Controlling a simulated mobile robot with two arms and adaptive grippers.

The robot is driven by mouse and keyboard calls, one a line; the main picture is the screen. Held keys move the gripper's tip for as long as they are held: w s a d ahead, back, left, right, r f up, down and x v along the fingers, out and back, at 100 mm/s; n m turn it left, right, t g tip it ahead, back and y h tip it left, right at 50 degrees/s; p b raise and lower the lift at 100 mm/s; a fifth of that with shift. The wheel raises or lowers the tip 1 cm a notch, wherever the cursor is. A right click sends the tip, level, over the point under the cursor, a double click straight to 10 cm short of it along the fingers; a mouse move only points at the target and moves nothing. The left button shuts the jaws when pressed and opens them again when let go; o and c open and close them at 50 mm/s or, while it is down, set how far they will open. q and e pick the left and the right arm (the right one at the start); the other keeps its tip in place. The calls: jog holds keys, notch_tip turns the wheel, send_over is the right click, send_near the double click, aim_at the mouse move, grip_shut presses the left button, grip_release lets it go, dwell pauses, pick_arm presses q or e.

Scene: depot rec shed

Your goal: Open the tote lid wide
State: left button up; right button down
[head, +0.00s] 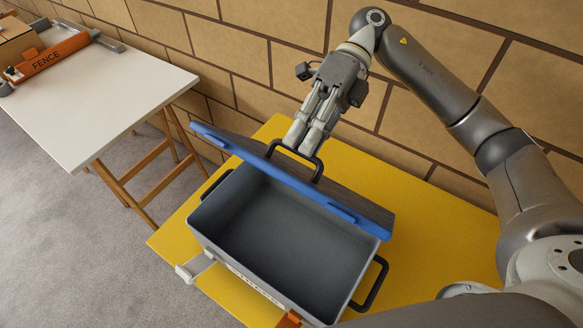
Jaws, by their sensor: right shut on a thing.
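The grey tote (218,230) stands on a yellow table, and its empty dark inside shows. Its blue-edged lid (290,180) is raised and stands up along the tote's back side, toward the wall. A black handle (318,172) sticks out from the lid's edge. My right gripper (305,148) is above the lid, shut on this black handle, with its fingers pointing down.
The yellow table top (440,225) is bare to the right of the tote. A brick wall (260,65) rises close behind it. A white table (90,95) at left carries an orange tool marked FENCE (48,60) and a cardboard box (15,42).

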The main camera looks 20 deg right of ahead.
jog(key=w+d+r+g+y+b, duration=0.1)
jog(key=w+d+g+y+b, duration=0.2)
jog(key=d, duration=0.4)
jog(key=w+y+b, duration=0.1)
jog(key=w+b, duration=0.1)
jog(key=shift+w+d+b, duration=0.25)
jog(key=shift+w+b, duration=0.05)
jog(key=shift+b, duration=0.05)
jog(key=c, duration=1.5)
grip_release()
notch_tip(320, 180, up, 10)
